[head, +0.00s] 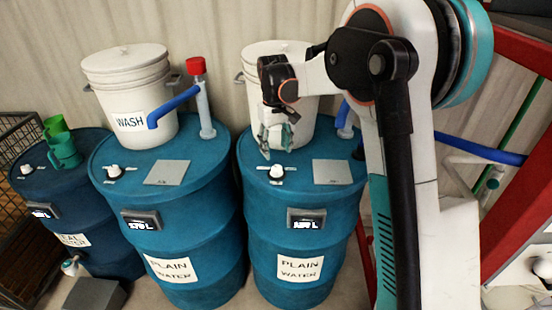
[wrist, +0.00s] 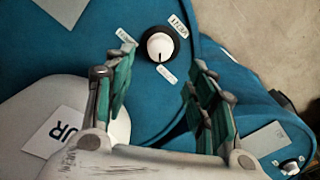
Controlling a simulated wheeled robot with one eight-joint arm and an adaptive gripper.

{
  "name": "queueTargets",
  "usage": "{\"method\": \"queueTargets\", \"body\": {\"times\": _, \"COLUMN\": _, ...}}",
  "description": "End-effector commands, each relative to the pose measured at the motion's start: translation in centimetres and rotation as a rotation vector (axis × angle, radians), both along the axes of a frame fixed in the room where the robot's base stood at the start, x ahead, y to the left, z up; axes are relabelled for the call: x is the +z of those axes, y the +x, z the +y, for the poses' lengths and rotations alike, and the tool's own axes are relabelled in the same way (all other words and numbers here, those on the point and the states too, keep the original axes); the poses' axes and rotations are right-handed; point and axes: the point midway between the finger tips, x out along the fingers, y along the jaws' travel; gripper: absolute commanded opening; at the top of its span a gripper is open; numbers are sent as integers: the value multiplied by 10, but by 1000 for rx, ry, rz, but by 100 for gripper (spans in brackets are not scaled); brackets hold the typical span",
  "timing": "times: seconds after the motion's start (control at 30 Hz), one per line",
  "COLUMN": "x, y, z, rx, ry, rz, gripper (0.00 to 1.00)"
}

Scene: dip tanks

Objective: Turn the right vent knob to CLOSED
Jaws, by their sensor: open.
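The right vent knob (head: 276,171) is a small white knob on a dark round base, on top of the right blue drum (head: 250,155). In the wrist view the knob (wrist: 160,46) has small labels around it; one seems to read VENT, the others are too small to read. A dark mark on the knob points down in that view, toward the lower label (wrist: 167,75). My gripper (head: 277,146) is open and empty above the drum top, close to the knob. In the wrist view the knob shows between the two spread fingers, beyond their tips, with no visible contact.
A white bucket (head: 300,105) stands behind the gripper on the same drum. A grey plate (head: 332,172) lies right of the knob. The middle drum (head: 130,190) carries a WASH bucket (head: 128,95), a blue pipe (head: 175,105) and its own knob (head: 114,171).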

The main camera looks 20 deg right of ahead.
Motion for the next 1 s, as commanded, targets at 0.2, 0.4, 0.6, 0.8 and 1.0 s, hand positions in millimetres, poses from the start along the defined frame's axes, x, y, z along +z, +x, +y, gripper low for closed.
{"method": "queueTargets", "body": {"times": 0.2, "x": 29, "y": 0, "z": 1, "rx": 0, "ry": 0, "rz": 0, "gripper": 51}}
{"method": "queueTargets", "body": {"times": 0.4, "x": 36, "y": 0, "z": 1, "rx": 0, "ry": 0, "rz": 0, "gripper": 51}}
{"method": "queueTargets", "body": {"times": 0.6, "x": 36, "y": 0, "z": 1, "rx": 0, "ry": 0, "rz": 0, "gripper": 51}}
{"method": "queueTargets", "body": {"times": 0.8, "x": 44, "y": -11, "z": 1, "rx": -6, "ry": 1, "rz": -19, "gripper": 51}}
{"method": "queueTargets", "body": {"times": 1.0, "x": 68, "y": -53, "z": 0, "rx": -32, "ry": 8, "rz": -96, "gripper": 51}}
